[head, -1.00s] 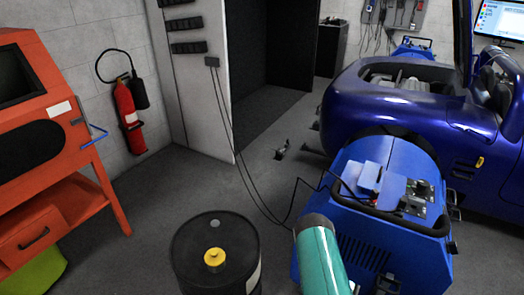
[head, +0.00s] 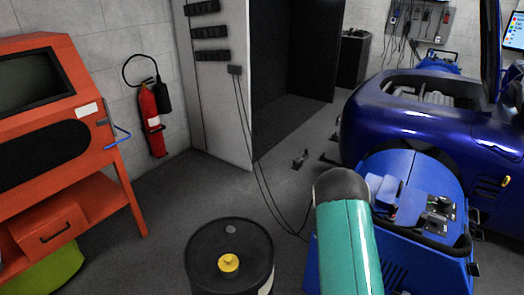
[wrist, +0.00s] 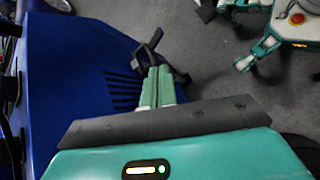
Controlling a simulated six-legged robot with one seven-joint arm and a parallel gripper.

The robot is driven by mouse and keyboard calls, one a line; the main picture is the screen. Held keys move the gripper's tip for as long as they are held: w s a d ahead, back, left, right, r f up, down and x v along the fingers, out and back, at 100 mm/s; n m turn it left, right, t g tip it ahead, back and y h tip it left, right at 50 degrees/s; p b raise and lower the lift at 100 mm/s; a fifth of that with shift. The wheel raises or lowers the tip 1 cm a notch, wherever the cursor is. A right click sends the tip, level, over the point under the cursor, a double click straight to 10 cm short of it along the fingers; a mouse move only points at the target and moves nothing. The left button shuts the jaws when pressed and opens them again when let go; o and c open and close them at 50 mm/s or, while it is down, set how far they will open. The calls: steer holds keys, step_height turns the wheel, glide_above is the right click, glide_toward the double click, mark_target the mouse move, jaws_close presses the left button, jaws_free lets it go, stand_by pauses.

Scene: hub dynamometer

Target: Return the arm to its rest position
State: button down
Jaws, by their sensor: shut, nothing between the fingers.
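My gripper (wrist: 157,88) shows in the wrist view with its two pale green fingers together, shut and empty. It is above the grey floor beside the blue machine (wrist: 75,75), whose slotted side is just left of the fingers. In the head view a teal and dark grey link of my arm rises at the lower middle, in front of the blue dynamometer unit (head: 425,190). My gripper does not show in the head view. Part of my own teal and white body is at the upper right of the wrist view.
A black drum (head: 230,255) with a yellow cap stands at the lower middle. An orange cabinet (head: 80,120) is at left, a red fire extinguisher (head: 152,118) on the wall. A blue car (head: 425,120) is at right. Black cables (head: 258,170) hang to the floor.

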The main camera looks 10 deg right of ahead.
steer(key=a+r+m+t+y, duration=0.1)
steer(key=a+r+t+y, duration=0.15)
steer(key=a+r, duration=0.7)
steer(key=a+r+m+t+y, duration=0.1)
steer(key=a+r+m+t, duration=0.2)
steer(key=r, duration=1.2)
steer(key=s+a+r+t+y, duration=0.4)
steer(key=s+a+r+t, duration=0.3)
steer(key=s+a+r, duration=0.7)
steer(key=shift+a+n, duration=0.3)
steer(key=shift+a, duration=0.4)
